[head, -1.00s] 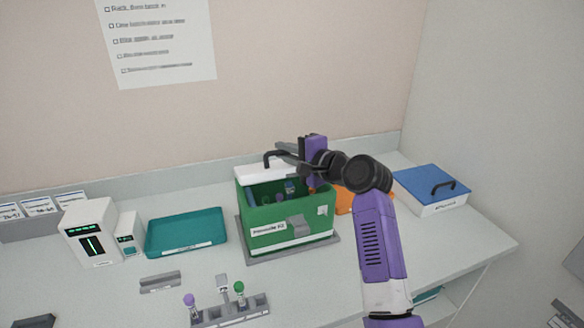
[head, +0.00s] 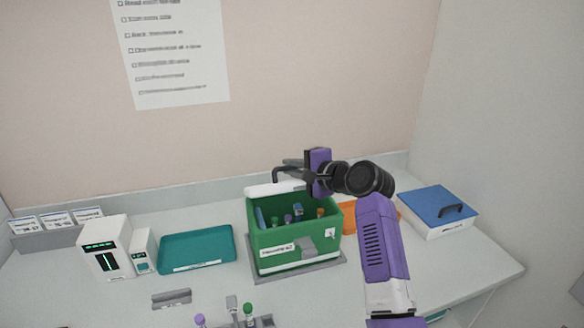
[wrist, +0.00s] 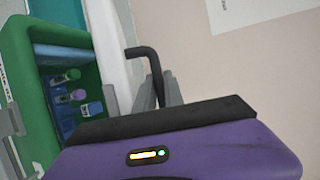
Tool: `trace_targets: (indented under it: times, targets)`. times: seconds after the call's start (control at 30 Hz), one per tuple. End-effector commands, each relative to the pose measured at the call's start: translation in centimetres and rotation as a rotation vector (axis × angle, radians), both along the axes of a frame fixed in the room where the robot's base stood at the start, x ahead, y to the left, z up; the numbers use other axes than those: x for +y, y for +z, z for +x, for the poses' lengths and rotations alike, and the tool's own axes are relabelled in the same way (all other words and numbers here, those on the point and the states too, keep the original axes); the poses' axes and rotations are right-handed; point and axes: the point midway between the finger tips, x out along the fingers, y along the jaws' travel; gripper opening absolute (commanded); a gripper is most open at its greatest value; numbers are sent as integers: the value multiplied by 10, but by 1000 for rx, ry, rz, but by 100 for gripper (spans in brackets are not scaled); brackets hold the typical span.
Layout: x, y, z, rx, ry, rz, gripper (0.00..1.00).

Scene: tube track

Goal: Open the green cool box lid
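The green cool box (head: 268,246) stands on the bench with its front latch down. Its white lid (head: 262,190) is raised at the back and shows nearly edge-on; it also shows in the wrist view (wrist: 104,40). Several capped tubes (wrist: 78,95) stand inside the open box. The lid's black handle (wrist: 146,55) runs between the grey fingers of my gripper (wrist: 162,92), which look closed on it. In the head view my gripper (head: 290,168) is above the back of the box, partly hiding the lid's right part.
A teal tray (head: 197,250) and white devices (head: 104,248) are left of the box. An orange item (head: 349,217) is partly hidden behind my arm. A blue-lidded box (head: 438,210) stands right. A tube rack is at the front edge of view.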

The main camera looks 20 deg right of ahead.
Motion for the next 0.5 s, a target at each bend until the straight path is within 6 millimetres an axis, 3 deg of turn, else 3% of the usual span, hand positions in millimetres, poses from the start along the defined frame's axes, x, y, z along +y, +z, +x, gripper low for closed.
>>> trace_targets:
  times: [0.5]
  targets:
    - [-4, 2, -7, -3, -1, 0, 22]
